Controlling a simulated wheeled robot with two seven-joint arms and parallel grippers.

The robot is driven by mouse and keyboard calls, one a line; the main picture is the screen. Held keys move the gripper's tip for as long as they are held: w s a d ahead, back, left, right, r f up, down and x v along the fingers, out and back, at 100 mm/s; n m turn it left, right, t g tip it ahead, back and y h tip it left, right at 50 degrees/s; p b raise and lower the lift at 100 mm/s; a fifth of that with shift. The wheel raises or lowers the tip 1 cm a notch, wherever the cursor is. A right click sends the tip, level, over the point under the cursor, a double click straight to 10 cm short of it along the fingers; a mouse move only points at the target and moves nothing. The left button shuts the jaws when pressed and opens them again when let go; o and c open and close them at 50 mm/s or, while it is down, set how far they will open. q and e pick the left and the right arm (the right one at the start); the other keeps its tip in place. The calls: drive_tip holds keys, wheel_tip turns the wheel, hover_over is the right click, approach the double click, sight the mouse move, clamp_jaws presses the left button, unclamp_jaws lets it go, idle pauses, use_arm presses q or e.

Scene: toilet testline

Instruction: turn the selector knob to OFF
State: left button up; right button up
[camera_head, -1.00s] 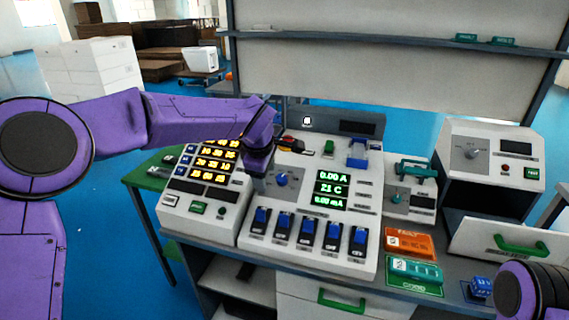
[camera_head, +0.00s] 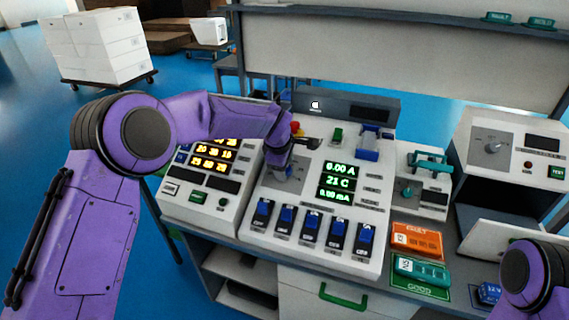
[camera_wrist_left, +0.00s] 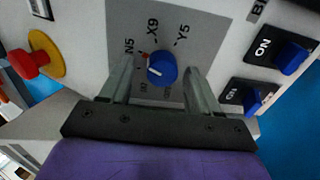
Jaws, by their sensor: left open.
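The blue selector knob (camera_wrist_left: 161,68) sits on a grey plate in the left wrist view, with labels N5, X9 and Y5 above it. Other labels below it are too blurred to read. A pale mark on the knob points toward the left or lower left. My left gripper (camera_wrist_left: 158,66) is open, with one finger on each side of the knob and gaps visible. In the head view my left gripper (camera_head: 287,172) is over the knob area of the middle console and mostly covers the knob. My right gripper is out of view.
A red button on a yellow ring (camera_wrist_left: 24,63) and blue switches (camera_wrist_left: 290,58) flank the plate. In the head view, a green-lit display (camera_head: 338,182) stands right of the gripper, and several blue rocker switches (camera_head: 287,216) line the front.

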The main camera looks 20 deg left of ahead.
use_arm(q)
drive_tip(key=shift+s, duration=0.15)
drive_tip(key=c, duration=1)
drive_tip(key=shift+c, duration=0.2)
drive_tip(key=shift+n, duration=0.3)
